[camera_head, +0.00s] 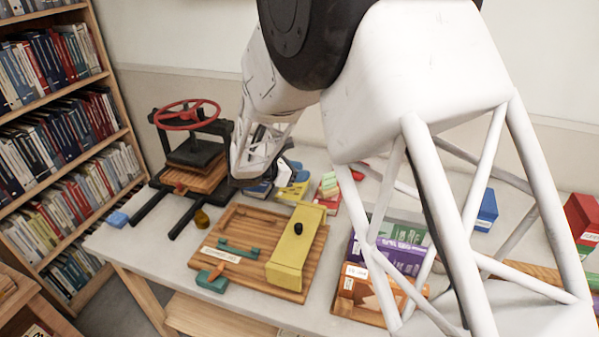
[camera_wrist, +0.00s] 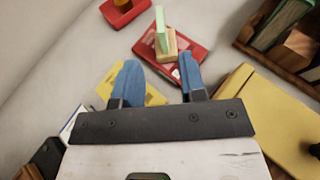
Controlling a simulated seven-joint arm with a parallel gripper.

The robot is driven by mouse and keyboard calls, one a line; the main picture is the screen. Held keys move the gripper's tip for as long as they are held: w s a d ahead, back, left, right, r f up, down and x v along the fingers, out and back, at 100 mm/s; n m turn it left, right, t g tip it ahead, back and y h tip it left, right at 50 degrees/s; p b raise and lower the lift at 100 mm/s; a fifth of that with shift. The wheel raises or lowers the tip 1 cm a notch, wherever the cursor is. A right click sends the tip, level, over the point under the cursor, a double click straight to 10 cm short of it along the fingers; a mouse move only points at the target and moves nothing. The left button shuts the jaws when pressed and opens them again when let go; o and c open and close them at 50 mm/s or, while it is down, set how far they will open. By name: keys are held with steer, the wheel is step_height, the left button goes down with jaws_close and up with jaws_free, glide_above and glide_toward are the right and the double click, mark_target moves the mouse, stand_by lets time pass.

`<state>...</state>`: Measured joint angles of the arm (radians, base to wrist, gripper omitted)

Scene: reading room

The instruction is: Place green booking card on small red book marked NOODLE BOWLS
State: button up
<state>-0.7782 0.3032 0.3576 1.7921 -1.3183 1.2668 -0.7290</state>
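A light green card (camera_wrist: 161,30) stands upright in a small wooden block (camera_wrist: 178,48) in the wrist view. The block rests on a red book (camera_wrist: 192,50) with a small white label, whose lettering I cannot read. In the head view the green card (camera_head: 329,181) and red book (camera_head: 331,208) show right of my gripper. My gripper (camera_wrist: 160,82) has two blue fingertips set apart with nothing between them. It is nearer the camera than the red book, with the card and block ahead of the fingertips. In the head view the fingers are mostly hidden or hard to separate from the blue things behind.
A yellow book (camera_wrist: 150,97) lies under the fingers. Another red object (camera_wrist: 123,12) lies beyond. A wooden board (camera_head: 235,225) carries a yellow block (camera_head: 292,245). A press with a red wheel (camera_head: 185,115) stands left. A wooden crate (camera_head: 350,308) holds books at right.

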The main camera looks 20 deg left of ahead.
stand_by(0.3)
steer(key=s+d+r+m+g+y, duration=0.15)
steer(key=s+d+r+m, duration=0.3)
steer(key=d, duration=0.55)
steer(key=s+d+r+m+g, duration=0.3)
steer(key=s+d+r+m, duration=0.15)
steer(key=d, duration=0.55)
steer(key=s+d+r+m+g+y, duration=0.1)
steer(key=s+d+r+m+g, duration=0.3)
steer(key=d, duration=0.6)
steer(key=s+d+r+m+y, duration=0.1)
steer(key=s+d+m, duration=0.3)
steer(key=s, duration=0.4)
steer(key=s+d+r+m+t+y, duration=0.1)
steer(key=s+d+r+m+y, duration=0.1)
steer(key=s+d+m, duration=0.3)
steer(key=s+d+r+m+y, duration=0.1)
steer(key=s+d+m+y, duration=0.3)
steer(key=s, duration=0.7)
steer(key=shift+s+d+r+m, duration=0.2)
steer(key=shift+s+d+m, duration=0.15)
steer(key=shift+m, duration=0.25)
